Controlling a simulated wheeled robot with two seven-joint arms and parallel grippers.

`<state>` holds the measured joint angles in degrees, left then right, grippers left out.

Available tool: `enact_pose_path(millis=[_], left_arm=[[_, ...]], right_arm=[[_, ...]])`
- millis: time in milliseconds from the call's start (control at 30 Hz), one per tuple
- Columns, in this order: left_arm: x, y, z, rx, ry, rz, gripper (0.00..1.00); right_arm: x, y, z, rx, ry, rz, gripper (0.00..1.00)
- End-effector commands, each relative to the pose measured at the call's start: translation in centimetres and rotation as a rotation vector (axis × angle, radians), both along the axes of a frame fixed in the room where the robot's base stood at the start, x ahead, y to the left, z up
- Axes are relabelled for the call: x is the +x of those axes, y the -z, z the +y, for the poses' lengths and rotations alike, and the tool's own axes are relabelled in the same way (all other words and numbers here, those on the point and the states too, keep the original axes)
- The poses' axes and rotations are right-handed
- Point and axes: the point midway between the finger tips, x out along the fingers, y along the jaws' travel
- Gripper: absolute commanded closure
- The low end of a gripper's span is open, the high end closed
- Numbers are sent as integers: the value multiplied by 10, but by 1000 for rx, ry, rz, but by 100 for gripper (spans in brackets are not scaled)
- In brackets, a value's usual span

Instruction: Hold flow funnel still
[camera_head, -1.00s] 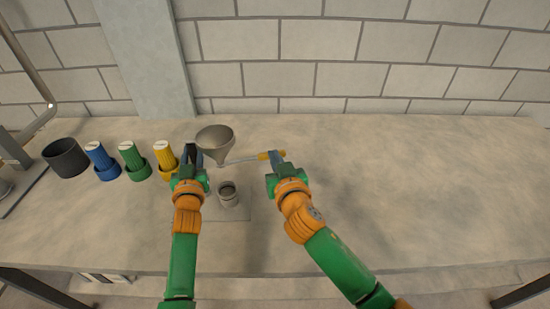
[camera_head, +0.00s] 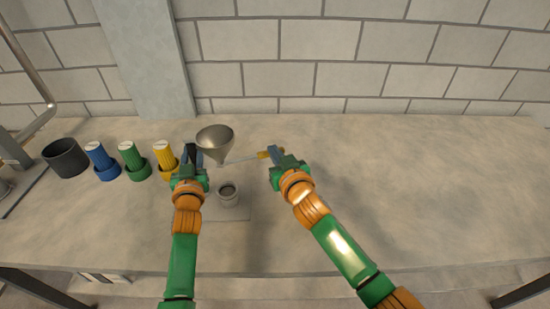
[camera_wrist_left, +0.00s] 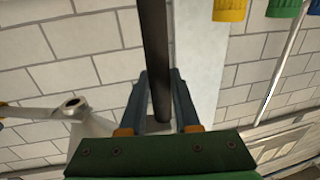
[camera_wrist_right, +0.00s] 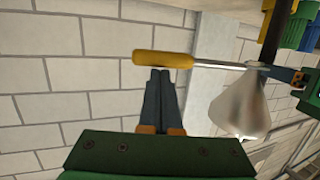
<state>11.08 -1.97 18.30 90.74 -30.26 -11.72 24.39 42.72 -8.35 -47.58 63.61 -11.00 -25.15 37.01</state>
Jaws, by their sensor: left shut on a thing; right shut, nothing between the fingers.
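The grey metal funnel (camera_head: 215,138) is upright above the table, just right of my left gripper (camera_head: 192,153). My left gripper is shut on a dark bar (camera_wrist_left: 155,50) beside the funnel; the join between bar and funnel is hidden. The funnel also shows in the right wrist view (camera_wrist_right: 240,105). A tool with a yellow handle (camera_wrist_right: 162,59) has a thin metal shaft reaching to the funnel. My right gripper (camera_head: 270,153) is shut and empty, its fingertips at the yellow handle; I cannot tell whether they touch. A small grey cup (camera_head: 228,195) stands below the funnel.
Blue (camera_head: 102,160), green (camera_head: 132,158) and yellow (camera_head: 166,158) ribbed pieces stand in a row left of my left gripper. A dark open pot (camera_head: 66,157) is at their left. A metal pipe (camera_head: 35,75) rises at far left. The table's right side is clear.

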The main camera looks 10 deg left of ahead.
Motion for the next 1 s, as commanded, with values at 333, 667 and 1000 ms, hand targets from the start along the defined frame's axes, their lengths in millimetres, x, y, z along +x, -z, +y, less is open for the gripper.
enact_pose_path(millis=[333,667,1000], left_arm=[[0,1,0,-1,-1,3,100],[0,1,0,-1,-1,3,100],[0,1,0,-1,-1,3,100]], right_arm=[[-26,-36,-15,3,-2,-3,100],[-89,-49,-53,1,0,1,100],[-128,-14,-75,-5,18,7,100]])
